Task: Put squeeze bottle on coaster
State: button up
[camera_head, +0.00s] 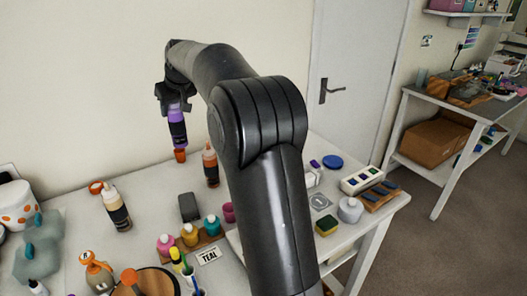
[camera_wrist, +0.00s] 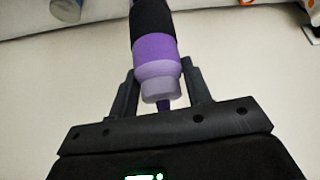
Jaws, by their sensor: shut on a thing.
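My gripper (camera_head: 174,104) is shut on a slim purple bottle (camera_head: 177,122) with a black band. It points down over the back left of the table. In the wrist view the bottle (camera_wrist: 155,48) shows its pale lilac end between the two fingers (camera_wrist: 160,88). An orange piece (camera_head: 180,155) shows just below the band; I cannot tell whether it belongs to the bottle. A clear bottle with a dark label (camera_head: 117,210) and an amber bottle (camera_head: 211,166) stand on the table. A flat blue disc (camera_head: 333,161) lies at the right; I cannot tell whether it is the coaster.
A dark box (camera_head: 188,207) and a pink cup (camera_head: 228,212) are close by. A white tray (camera_head: 362,180) and a sponge (camera_head: 326,225) lie at the right. My arm hides the table's middle.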

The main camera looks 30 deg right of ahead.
notch_tip(320, 180, up, 7)
jog(key=shift+f, duration=0.15)
jog(key=shift+d, duration=0.65)
jog(key=s+d+m+h, duration=0.1)
jog(key=s+d, duration=0.4)
jog(key=d, duration=0.8)
jog(key=s+d+m, duration=0.1)
jog(key=s+d, duration=0.3)
jog(key=d, duration=0.8)
jog(key=s+d+m+h, duration=0.1)
jog(key=s+d, duration=0.4)
jog(key=d, duration=0.8)
notch_tip(320, 180, down, 11)
jog(key=w+a+f, duration=0.6)
jog(key=w+f, duration=0.4)
jog(key=shift+w+a+f, duration=0.15)
jog(key=shift+a+f, duration=0.2)
jog(key=shift+f, duration=0.05)
